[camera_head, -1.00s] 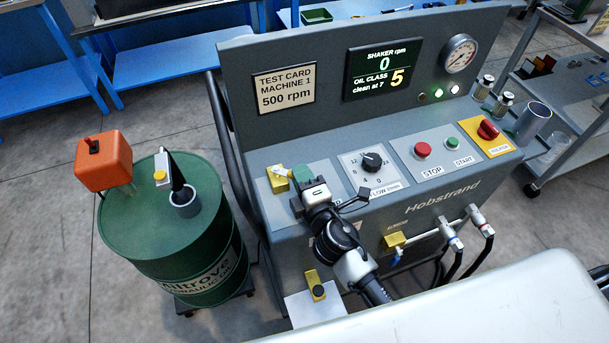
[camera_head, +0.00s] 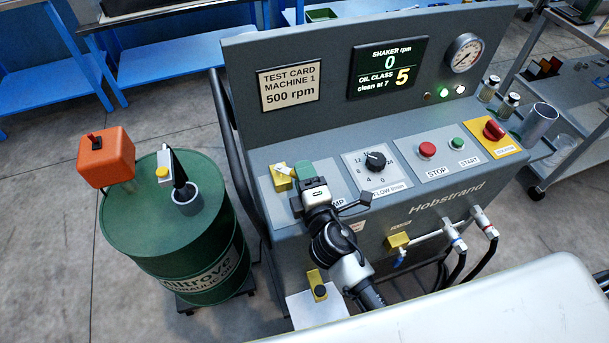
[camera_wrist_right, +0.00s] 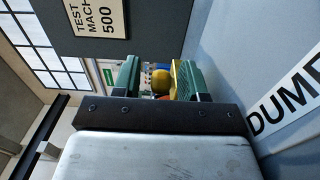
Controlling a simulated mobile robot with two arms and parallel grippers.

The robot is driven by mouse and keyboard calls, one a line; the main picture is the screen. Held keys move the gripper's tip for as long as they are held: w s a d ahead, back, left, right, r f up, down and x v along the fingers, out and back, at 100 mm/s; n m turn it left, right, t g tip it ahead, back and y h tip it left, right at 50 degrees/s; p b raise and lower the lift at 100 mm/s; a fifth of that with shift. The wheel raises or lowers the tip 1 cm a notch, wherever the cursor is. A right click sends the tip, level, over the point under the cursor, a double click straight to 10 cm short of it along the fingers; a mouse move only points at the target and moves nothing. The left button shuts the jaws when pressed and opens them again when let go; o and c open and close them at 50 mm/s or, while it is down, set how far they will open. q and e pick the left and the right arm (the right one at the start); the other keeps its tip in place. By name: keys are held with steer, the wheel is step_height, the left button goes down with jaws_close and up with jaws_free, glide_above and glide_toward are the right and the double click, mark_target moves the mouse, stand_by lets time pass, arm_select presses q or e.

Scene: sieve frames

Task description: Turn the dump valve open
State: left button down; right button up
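The dump valve (camera_head: 281,183) is a yellow block with a small pale and yellow lever on top, at the left end of the grey console's sloping panel. My right gripper (camera_head: 304,172), with green finger pads, is just right of it, low over the panel above the partly covered lettering. In the right wrist view the two fingers (camera_wrist_right: 158,78) stand apart. A round yellow knob (camera_wrist_right: 161,80) shows in the gap, and yellow of the valve (camera_wrist_right: 180,78) shows by the right finger. I cannot tell whether they touch. The left gripper is out of view.
The flow dial (camera_head: 375,160), red stop button (camera_head: 427,150), green start button (camera_head: 457,143) and red isolator (camera_head: 493,130) lie to the right. A green oil drum (camera_head: 140,225) with an orange box (camera_head: 105,157) stands left. The display (camera_head: 391,70) reads 0 rpm, oil class 5.

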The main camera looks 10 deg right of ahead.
steer(key=s+d+b, duration=0.1)
steer(key=s+b, duration=0.2)
steer(key=s, duration=0.7)
steer(key=shift+s, duration=0.4)
